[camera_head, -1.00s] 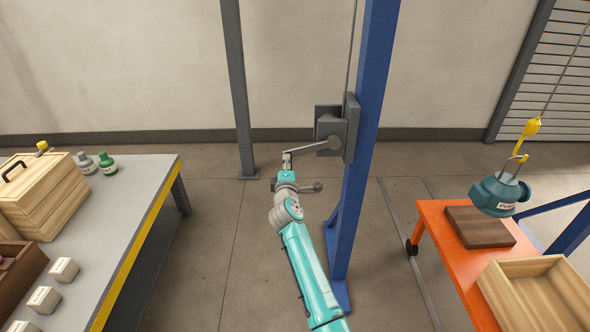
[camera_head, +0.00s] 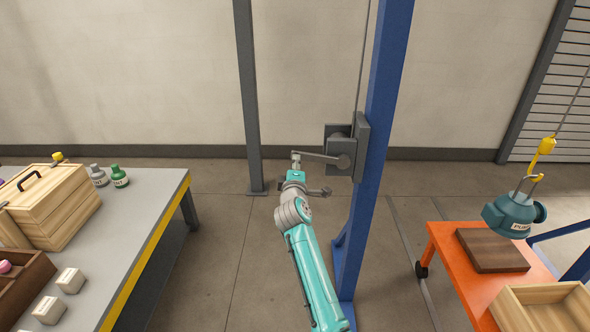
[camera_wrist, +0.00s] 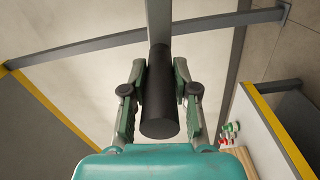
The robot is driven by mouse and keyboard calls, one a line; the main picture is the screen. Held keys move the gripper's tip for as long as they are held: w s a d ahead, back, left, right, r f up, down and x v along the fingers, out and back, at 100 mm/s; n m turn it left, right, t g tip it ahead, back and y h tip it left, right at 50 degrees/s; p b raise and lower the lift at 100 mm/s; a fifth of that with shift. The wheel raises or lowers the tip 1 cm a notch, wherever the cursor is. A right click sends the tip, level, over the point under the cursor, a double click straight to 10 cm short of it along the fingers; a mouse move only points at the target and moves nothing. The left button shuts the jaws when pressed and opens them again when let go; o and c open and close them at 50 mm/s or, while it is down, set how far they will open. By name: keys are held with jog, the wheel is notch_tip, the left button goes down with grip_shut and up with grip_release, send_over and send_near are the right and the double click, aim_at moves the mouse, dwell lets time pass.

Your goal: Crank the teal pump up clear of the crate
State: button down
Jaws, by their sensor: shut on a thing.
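The teal pump (camera_head: 513,212) hangs from a yellow hook (camera_head: 546,148) at the right in the head view. It appears above the dark board on the orange cart, close to the open wooden crate (camera_head: 545,312). The grey winch (camera_head: 346,146) is on the blue post, and its crank arm (camera_head: 322,155) points left. In the wrist view my gripper (camera_wrist: 160,92) is shut on the black crank handle (camera_wrist: 160,105), with one finger on each side. In the head view my gripper (camera_head: 296,166) is at the crank's left end.
The orange cart (camera_head: 452,262) carries a dark wooden board (camera_head: 490,250). The blue post (camera_head: 383,120) stands just right of my arm. A grey bench (camera_head: 150,205) at the left holds a wooden box, bottles and small blocks.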

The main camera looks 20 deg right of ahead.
jog(key=shift+d, duration=0.25)
jog(key=c, duration=0.9)
grip_release()
jog(key=shift+c, duration=0.2)
jog(key=shift+o, duration=0.3)
jog(key=shift+a+f, duration=0.1)
jog(key=shift+s+a, duration=0.1)
jog(key=v, duration=1.2)
